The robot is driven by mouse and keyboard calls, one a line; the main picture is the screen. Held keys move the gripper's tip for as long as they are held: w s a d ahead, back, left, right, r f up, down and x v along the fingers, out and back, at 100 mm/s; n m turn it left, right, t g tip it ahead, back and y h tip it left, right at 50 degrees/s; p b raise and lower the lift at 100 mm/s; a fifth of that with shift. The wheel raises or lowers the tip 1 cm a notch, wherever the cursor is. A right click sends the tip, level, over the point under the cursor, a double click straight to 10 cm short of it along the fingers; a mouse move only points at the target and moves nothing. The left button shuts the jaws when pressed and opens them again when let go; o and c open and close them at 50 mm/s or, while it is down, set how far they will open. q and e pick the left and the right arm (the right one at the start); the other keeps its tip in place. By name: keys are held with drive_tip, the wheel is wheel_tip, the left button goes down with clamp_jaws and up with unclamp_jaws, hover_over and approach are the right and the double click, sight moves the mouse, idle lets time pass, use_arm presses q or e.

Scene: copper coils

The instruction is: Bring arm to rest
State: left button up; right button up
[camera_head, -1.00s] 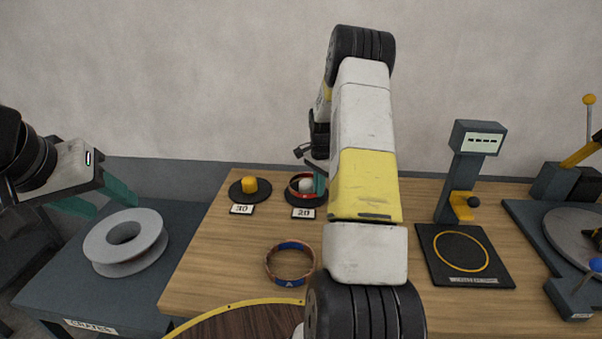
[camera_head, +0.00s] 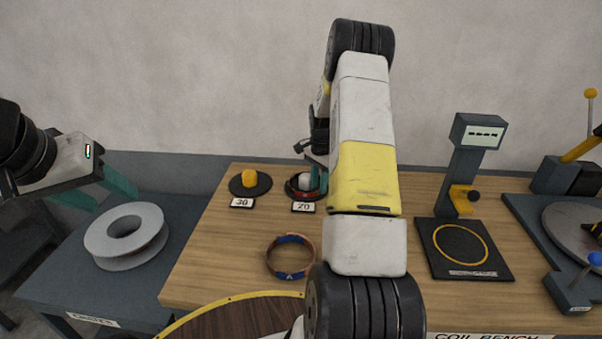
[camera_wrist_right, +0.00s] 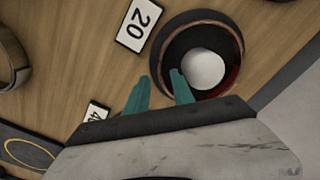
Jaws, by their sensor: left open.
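My left gripper (camera_head: 108,194) hangs at the far left in the head view, its teal fingers apart and empty, above and behind the grey spool. My right arm crosses the middle of the head view. My right gripper (camera_wrist_right: 160,82) is over the peg place with the "20" card. In the right wrist view its teal fingers are apart, one at each side of the near wall of a copper coil with red (camera_wrist_right: 234,80). The coil sits around a white-topped peg (camera_wrist_right: 206,69) on a dark base. The head view partly hides these fingertips behind the arm.
A blue-marked copper coil (camera_head: 291,257) lies on the wooden bench. A yellow peg (camera_head: 249,178) stands by the "30" card. A grey spool (camera_head: 126,236) rests on the left side table. A scale (camera_head: 464,250) and a turntable device (camera_head: 580,235) stand at right.

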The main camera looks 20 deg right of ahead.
drive_tip(key=s+a+r+n+t, duration=0.1)
drive_tip(key=s+a+r+n, duration=0.15)
drive_tip(key=r, duration=0.75)
drive_tip(key=s+a+r+n+t, duration=0.15)
drive_tip(key=a+r, duration=0.25)
drive_tip(key=r, duration=0.6)
drive_tip(key=s+a+r+n, duration=0.3)
drive_tip(key=s+a+r, duration=0.3)
drive_tip(key=s+r, duration=0.25)
drive_tip(key=s+a+r+n+t+y, duration=0.1)
drive_tip(key=s+a+n, duration=0.3)
drive_tip(key=s, duration=0.5)
drive_tip(key=s+a+r+n+t+y, duration=0.1)
drive_tip(key=s+a+n+t, duration=0.1)
drive_tip(key=s, duration=0.6)
drive_tip(key=shift+s+a+r+n+t, duration=0.3)
drive_tip(key=shift+s+a+n+t, duration=0.1)
drive_tip(key=shift+a+n, duration=0.6)
drive_tip(key=shift+a, duration=0.1)
